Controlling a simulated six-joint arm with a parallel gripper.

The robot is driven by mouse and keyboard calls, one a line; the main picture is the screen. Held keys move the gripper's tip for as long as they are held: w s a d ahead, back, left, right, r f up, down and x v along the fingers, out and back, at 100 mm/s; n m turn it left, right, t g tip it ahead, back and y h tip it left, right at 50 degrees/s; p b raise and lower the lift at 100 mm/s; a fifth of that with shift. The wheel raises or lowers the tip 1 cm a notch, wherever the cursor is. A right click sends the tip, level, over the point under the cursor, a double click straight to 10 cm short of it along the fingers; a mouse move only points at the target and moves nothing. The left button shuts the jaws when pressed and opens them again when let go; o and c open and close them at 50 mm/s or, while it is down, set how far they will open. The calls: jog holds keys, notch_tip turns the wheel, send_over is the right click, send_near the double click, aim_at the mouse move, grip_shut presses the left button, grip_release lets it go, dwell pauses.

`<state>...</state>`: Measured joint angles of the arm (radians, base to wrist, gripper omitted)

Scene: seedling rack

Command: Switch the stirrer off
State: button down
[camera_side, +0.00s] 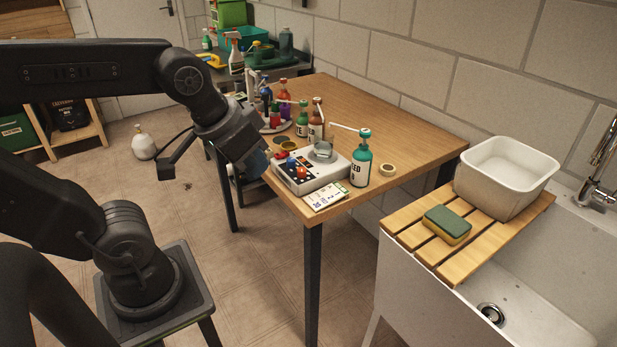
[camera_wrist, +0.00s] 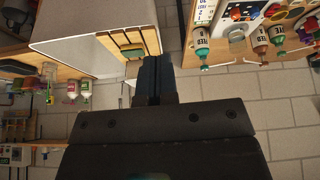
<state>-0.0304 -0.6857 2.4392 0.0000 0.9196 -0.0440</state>
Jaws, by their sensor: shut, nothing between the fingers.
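A teal bottle (camera_side: 361,165) and a tape roll (camera_side: 387,170) stand right of the stirrer. A printed card (camera_side: 326,196) lies in front. Several bottles (camera_side: 303,120) crowd behind it. A white tub (camera_side: 505,175) and sponge (camera_side: 447,225) are at the sink. The table's back right is clear.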

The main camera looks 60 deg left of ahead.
jog(key=w+a+r+n+g, duration=0.25)
jog(key=w+a+n, duration=0.3)
jog(key=w, duration=0.35)
jog(key=n+g, duration=0.3)
jog(key=n, duration=0.9)
send_over(285, 152)
notch_tip(285, 152, down, 9)
jog(key=shift+f, duration=0.1)
notch_tip(285, 152, down, 14)
jog(key=shift+r, duration=0.1)
jog(key=shift+f, duration=0.25)
